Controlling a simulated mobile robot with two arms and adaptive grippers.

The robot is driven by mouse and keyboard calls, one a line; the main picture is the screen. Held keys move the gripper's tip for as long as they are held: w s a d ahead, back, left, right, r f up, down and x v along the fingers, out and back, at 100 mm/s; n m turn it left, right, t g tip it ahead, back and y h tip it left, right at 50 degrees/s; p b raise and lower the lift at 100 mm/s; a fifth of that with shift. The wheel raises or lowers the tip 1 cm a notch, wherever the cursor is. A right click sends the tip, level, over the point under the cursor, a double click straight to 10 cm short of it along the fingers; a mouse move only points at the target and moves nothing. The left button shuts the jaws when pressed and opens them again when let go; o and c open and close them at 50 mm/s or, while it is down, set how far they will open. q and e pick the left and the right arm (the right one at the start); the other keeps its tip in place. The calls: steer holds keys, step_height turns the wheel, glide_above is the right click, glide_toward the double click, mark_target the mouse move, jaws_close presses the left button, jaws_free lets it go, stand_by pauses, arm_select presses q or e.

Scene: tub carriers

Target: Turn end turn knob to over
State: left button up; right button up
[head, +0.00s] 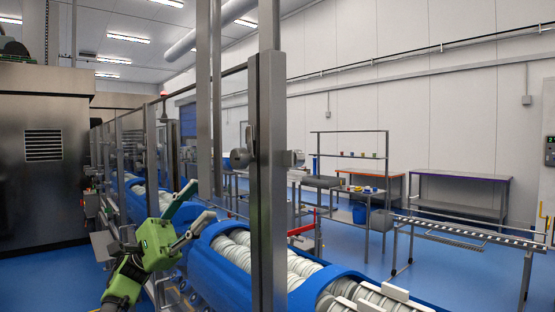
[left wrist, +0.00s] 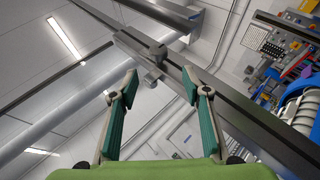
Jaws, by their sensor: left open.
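A grey turn knob (head: 240,158) sticks out from the left side of a tall metal post (head: 272,210) in the head view. In the left wrist view, what looks like the same knob (left wrist: 152,78) shows on the slanting post (left wrist: 245,125), between and beyond my fingertips. My green left gripper (head: 203,202) is open and empty, below and left of the knob in the head view. Its two teal-padded fingers (left wrist: 160,86) are spread in the wrist view and appear apart from the knob. The knob's marking cannot be read. My right gripper is not in view.
A blue conveyor (head: 233,262) carrying stacked white tubs runs behind the post. A large steel cabinet (head: 43,150) stands at left. Steel tables, one being a purple-edged table (head: 460,205), stand at right. Blue floor (head: 450,265) is open between them.

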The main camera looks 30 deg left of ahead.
mark_target(231, 165)
arm_select(q)
steer(key=p+x, duration=0.7)
steer(key=x, duration=0.5)
steer(key=shift+a+r, duration=0.15)
steer(key=shift+r, duration=0.1)
steer(key=shift+d+r, duration=0.3)
steer(key=shift+d+p, duration=0.1)
steer(key=shift+p, duration=0.2)
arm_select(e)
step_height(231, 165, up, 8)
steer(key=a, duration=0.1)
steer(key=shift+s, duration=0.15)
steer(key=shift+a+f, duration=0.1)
